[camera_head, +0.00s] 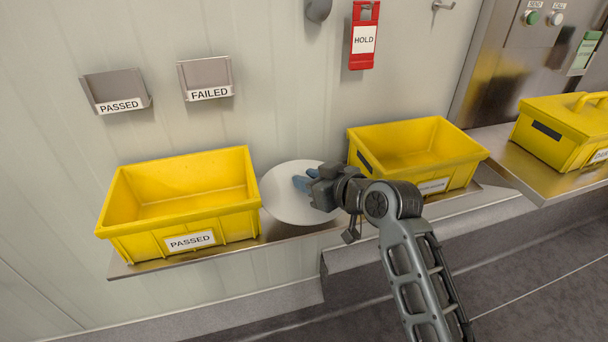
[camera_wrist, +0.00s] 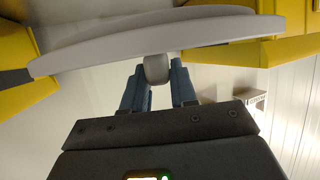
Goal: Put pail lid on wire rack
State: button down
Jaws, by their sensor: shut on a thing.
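The pail lid (camera_head: 287,205) is a round white disc between the two yellow bins in the head view. My gripper (camera_head: 305,184) is at its upper right part, over its face. In the wrist view the lid (camera_wrist: 110,50) shows edge-on as a pale grey disc, and my gripper (camera_wrist: 159,75) has its blue fingers shut on the small round knob (camera_wrist: 157,68) at its middle. I cannot tell whether the lid touches the shelf or the bins. No wire rack shows in either view.
A steel shelf (camera_head: 290,229) carries an empty yellow bin (camera_head: 185,222) labelled PASSED at left and another yellow bin (camera_head: 425,160) at right, both close to the lid. A lidded yellow box (camera_head: 563,130) stands on a steel counter farther right. Wall holders (camera_head: 205,76) hang above.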

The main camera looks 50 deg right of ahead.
jog(key=s+a+b, duration=0.2)
jog(key=s+a, duration=0.6)
jog(key=s, duration=0.4)
jog(key=shift+a, duration=0.15)
jog(key=shift+s, duration=0.25)
